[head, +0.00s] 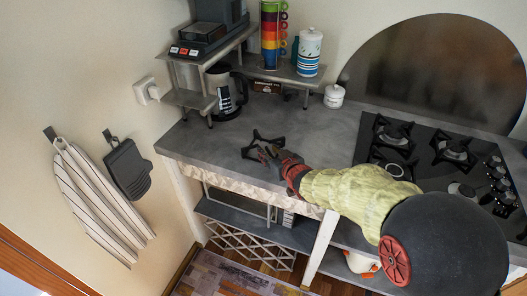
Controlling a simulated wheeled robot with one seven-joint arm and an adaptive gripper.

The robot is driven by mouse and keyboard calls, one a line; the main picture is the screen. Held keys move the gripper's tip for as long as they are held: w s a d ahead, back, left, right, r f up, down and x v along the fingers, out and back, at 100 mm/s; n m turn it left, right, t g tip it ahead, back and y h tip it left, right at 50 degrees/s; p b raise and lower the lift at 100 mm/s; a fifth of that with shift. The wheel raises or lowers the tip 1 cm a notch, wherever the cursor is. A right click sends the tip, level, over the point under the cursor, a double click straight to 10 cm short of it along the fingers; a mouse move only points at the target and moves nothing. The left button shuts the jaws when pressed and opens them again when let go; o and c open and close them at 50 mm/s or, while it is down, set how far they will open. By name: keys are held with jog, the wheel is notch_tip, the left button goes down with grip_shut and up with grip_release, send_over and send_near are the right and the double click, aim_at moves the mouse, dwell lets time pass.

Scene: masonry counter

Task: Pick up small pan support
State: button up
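The small pan support (257,141), a dark metal piece with several thin arms, lies on the grey counter near its front edge, left of the hob. My gripper (268,155), dark with red parts, reaches in from the right at the support's near right side. Its fingertips overlap the support in the picture. I cannot tell whether they touch it, or whether the fingers are open or shut around one of its arms. Part of the support's near right side is hidden behind the fingers.
The black gas hob (432,163) with burners and knobs fills the counter's right side. A white pot (334,96) stands further right. The counter around the support is clear.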

jog(key=shift+w+a+f, duration=0.15)
jog(key=shift+w+a, duration=0.05)
jog(key=shift+w, duration=0.3)
jog(key=shift+c, duration=0.4)
jog(key=c, duration=0.7)
grip_shut()
